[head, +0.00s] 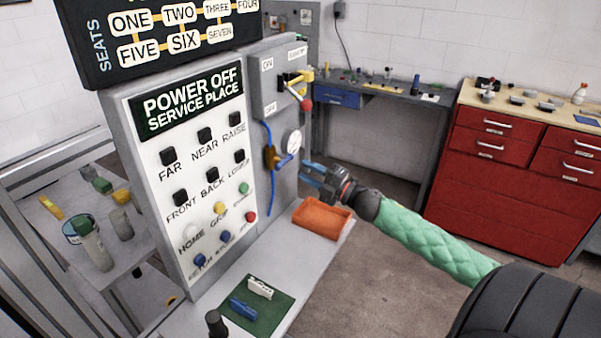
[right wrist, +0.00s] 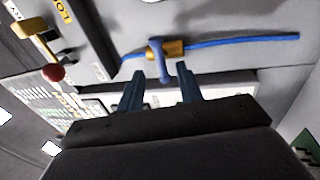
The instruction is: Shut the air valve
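The air valve has a brass body (head: 271,158) on a blue hose, on the side of the grey control cabinet. Its blue handle (head: 284,160) sticks out across the hose line. The right wrist view shows the brass body (right wrist: 174,48) and the blue handle (right wrist: 162,72) pointing toward my gripper. My right gripper (head: 312,174) is open, just right of the valve in the head view. In the right wrist view its blue fingers (right wrist: 160,90) stand apart, one on each side of the handle's near end. Contact cannot be told. My left gripper is not in view.
A round gauge (head: 292,142) sits beside the valve. A red-knobbed lever (head: 300,97) is above it. An orange tray (head: 321,218) stands on the ledge below. The button panel (head: 178,215) faces left. A red cabinet (head: 490,190) is at the right.

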